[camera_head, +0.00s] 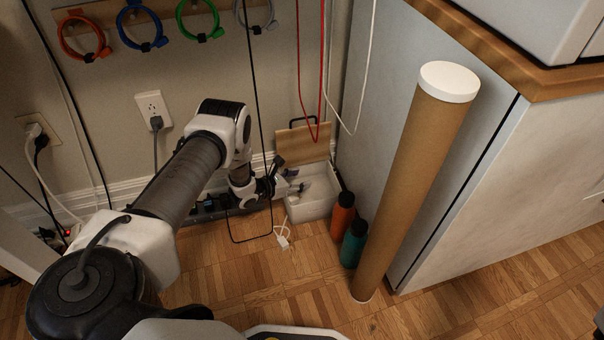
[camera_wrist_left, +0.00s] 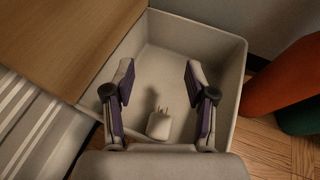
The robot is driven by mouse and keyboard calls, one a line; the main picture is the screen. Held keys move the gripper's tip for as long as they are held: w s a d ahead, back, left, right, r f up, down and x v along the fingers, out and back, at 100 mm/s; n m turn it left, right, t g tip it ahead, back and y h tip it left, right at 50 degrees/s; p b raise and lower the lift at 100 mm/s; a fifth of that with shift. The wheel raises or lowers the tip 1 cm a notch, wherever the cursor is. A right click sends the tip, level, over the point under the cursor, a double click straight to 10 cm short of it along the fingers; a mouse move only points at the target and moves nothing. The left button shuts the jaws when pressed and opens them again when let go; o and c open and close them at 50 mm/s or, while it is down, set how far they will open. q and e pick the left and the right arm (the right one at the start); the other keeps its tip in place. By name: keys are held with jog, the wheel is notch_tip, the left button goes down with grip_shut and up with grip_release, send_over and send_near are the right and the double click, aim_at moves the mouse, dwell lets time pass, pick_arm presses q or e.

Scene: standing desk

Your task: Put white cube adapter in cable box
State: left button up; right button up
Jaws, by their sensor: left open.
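The cable box (camera_head: 309,209) is an open white box with a brown lid (camera_head: 303,144) raised behind it, standing on the floor by the wall. It fills the middle of the left wrist view (camera_wrist_left: 228,90). The white cube adapter (camera_wrist_left: 159,125) shows inside the box outline in that view, prongs pointing away from my gripper, apparently on the box bottom. I cannot make it out in the head view. My left gripper (camera_head: 291,182) reaches over the box's left side; its fingers (camera_wrist_left: 158,85) are spread with a gap on both sides of the adapter. My right gripper is out of view.
An orange bottle (camera_head: 342,216) and a teal bottle (camera_head: 354,244) stand right of the box, beside a tall cardboard tube (camera_head: 415,180). A white cable end (camera_head: 282,238) lies in front. A black cable and red cords (camera_head: 314,120) hang nearby.

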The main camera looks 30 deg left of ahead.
pick_arm(q)
jog(key=r+p+v, duration=0.1)
jog(key=p+v, duration=0.9)
jog(key=s+d+n+g+y, duration=0.1)
jog(key=s+d+n+g, duration=0.25)
jog(key=d+n, duration=0.55)
jog(key=s+d+n+g+y, duration=0.15)
jog(key=s+d+n, duration=0.3)
jog(key=n, duration=0.75)
jog(key=s+d+r+n+g+y, duration=0.1)
jog(key=s+r+n+g, duration=0.3)
jog(key=s+n, duration=0.5)
jog(key=s+d+r+n+g, duration=0.3)
jog(key=s+r+n, duration=0.5)
jog(key=s+n, duration=0.2)
jog(key=shift+d+g+y+p, duration=0.3)
jog(key=shift+g+y, duration=0.05)
jog(key=shift+g, duration=0.05)
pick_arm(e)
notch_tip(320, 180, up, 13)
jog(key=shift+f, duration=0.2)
pick_arm(q)
jog(key=shift+s, duration=0.1)
jog(key=shift+c, duration=0.4)
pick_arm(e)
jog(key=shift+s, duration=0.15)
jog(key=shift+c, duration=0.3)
